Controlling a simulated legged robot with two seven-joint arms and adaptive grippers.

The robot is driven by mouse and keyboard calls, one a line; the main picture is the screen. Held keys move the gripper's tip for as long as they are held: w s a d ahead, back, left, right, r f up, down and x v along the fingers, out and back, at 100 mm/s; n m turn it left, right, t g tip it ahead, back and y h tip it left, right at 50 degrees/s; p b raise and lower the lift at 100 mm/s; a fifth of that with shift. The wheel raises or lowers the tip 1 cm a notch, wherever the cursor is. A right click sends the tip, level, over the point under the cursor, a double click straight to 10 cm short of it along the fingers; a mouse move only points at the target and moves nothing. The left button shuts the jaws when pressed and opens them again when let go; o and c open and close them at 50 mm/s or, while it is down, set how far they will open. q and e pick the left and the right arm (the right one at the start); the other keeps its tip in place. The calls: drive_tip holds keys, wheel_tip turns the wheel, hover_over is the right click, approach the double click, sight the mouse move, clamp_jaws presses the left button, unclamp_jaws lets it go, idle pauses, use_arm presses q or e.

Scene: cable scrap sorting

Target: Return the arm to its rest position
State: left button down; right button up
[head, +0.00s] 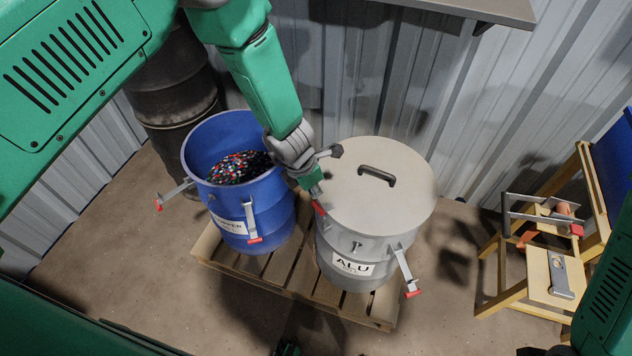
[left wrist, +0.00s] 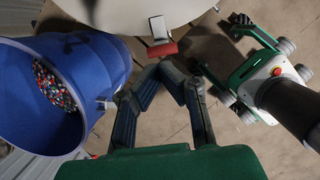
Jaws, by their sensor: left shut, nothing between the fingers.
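My left arm reaches down from the upper left in the head view. My left gripper (head: 312,184) is beside the near left rim of the grey ALU drum (head: 345,250), between it and the blue drum. In the left wrist view the fingers of my left gripper (left wrist: 172,76) are together and hold nothing. A red-tipped latch (left wrist: 162,42) on the grey drum lies just beyond the fingertips. Its red tip (head: 319,208) shows right by the gripper in the head view; I cannot tell if they touch. My right gripper is not seen.
The blue drum (head: 202,150) is open and holds multicoloured scrap (head: 240,167). A flat lid (head: 345,190) with a dark handle covers the grey drum. Both stand on a wooden pallet (head: 382,312). A dark barrel (head: 172,85) stands behind; a wooden stand (head: 510,287) is at right.

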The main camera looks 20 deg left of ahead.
use_arm(q)
drive_tip(key=shift+w+d+r, duration=0.25)
drive_tip(key=shift+d+r, duration=0.2)
drive_tip(key=shift+r, duration=0.35)
